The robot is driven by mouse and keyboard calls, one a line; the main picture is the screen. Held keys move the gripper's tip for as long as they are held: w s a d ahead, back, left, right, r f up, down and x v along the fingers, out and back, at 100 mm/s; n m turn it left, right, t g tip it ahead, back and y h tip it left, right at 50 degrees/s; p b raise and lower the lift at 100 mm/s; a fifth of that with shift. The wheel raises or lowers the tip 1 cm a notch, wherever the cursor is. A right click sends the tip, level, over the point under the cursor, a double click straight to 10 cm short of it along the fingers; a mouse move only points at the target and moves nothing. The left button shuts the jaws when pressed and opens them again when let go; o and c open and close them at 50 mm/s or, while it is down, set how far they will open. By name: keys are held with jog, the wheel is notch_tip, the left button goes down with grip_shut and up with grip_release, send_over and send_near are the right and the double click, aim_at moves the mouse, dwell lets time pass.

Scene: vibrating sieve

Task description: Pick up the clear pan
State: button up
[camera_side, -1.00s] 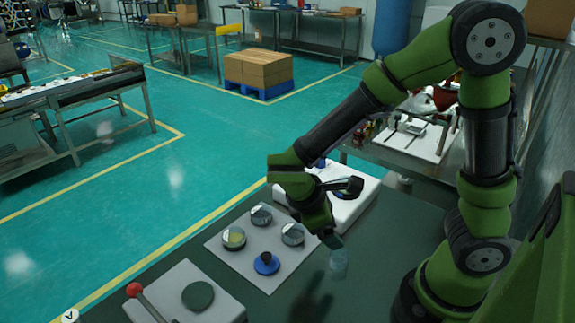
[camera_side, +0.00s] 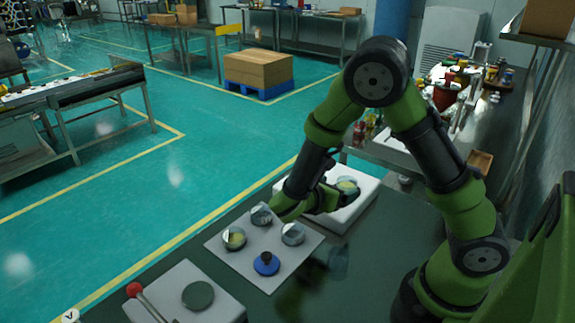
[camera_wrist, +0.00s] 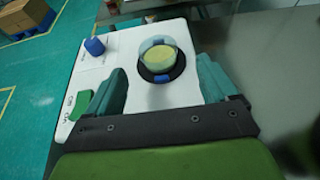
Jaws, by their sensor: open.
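A round clear pan (camera_wrist: 158,57) with pale yellow contents sits on a black ring with blue clips on the white sieve machine (camera_wrist: 97,68). In the side view this pan (camera_side: 347,184) is beside the end of my arm. My gripper (camera_wrist: 162,85) is open and empty in the wrist view. Its two teal fingers are spread to the left and right, with the pan beyond and between them. I cannot tell the exact gap to the pan. In the side view my wrist largely hides the fingers.
A light tray (camera_side: 270,283) left of the machine holds several round pans, one with a blue base (camera_side: 266,264). The dark tabletop (camera_side: 375,250) to the right is open.

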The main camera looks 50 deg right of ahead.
aim_at(351, 181)
jog(key=shift+r+x, duration=0.2)
jog(key=shift+x, duration=3.3)
jog(key=shift+w, duration=0.1)
jog(key=c, duration=1.1)
jog(key=shift+o, duration=0.2)
jog(key=shift+r, duration=0.1)
